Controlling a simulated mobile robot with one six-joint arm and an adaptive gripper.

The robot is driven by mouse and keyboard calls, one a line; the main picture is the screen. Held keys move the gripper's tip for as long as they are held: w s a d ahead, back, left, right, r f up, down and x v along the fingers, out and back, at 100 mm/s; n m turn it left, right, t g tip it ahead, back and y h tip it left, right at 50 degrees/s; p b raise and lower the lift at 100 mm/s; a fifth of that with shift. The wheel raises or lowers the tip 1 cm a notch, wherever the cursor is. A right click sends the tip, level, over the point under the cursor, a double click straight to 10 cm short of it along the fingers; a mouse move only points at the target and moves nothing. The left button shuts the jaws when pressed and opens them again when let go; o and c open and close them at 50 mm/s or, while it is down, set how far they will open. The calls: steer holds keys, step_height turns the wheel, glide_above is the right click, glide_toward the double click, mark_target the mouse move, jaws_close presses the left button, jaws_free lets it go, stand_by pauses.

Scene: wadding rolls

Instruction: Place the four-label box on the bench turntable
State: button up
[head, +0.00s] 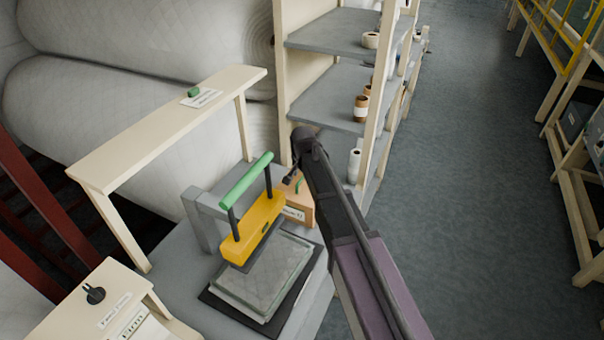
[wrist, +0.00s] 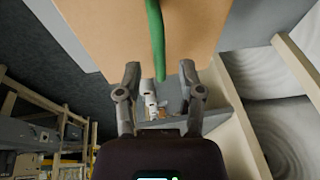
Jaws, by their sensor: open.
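A tan-brown box (head: 296,212) with a green handle strip and a pale label on its front stands on the grey bench (head: 165,290), behind the yellow press. My gripper (head: 291,180) is right above the box, and my arm partly hides it. In the wrist view the box's face (wrist: 105,30) fills the upper middle. Its green handle (wrist: 155,35) runs down to between the two fingertips (wrist: 160,72). The fingers are apart and the gripper is open. I cannot tell whether they touch the box. I cannot make out a turntable.
A yellow press (head: 256,228) with a green bar stands over a quilted pad (head: 265,275) on the bench. A cream raised shelf (head: 165,125) spans the left. Grey shelving (head: 335,100) with rolls stands behind. The floor (head: 470,180) at right is clear.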

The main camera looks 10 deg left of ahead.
steer(key=p+v, duration=0.8)
steer(key=v, duration=0.1)
steer(key=shift+r, duration=0.25)
steer(key=shift+s, duration=0.1)
stand_by(0.8)
steer(key=s+d+n+g, duration=0.1)
steer(key=s+d+n, duration=0.1)
steer(key=s+d, duration=0.8)
steer(key=s+d+n+g, duration=0.2)
steer(key=s+d, duration=0.8)
steer(key=d, duration=0.4)
steer(key=shift+s+d+f+h, duration=0.25)
steer(key=shift+d+f+h, duration=0.05)
steer(key=shift+d+f, duration=0.1)
steer(key=shift+o, duration=0.2)
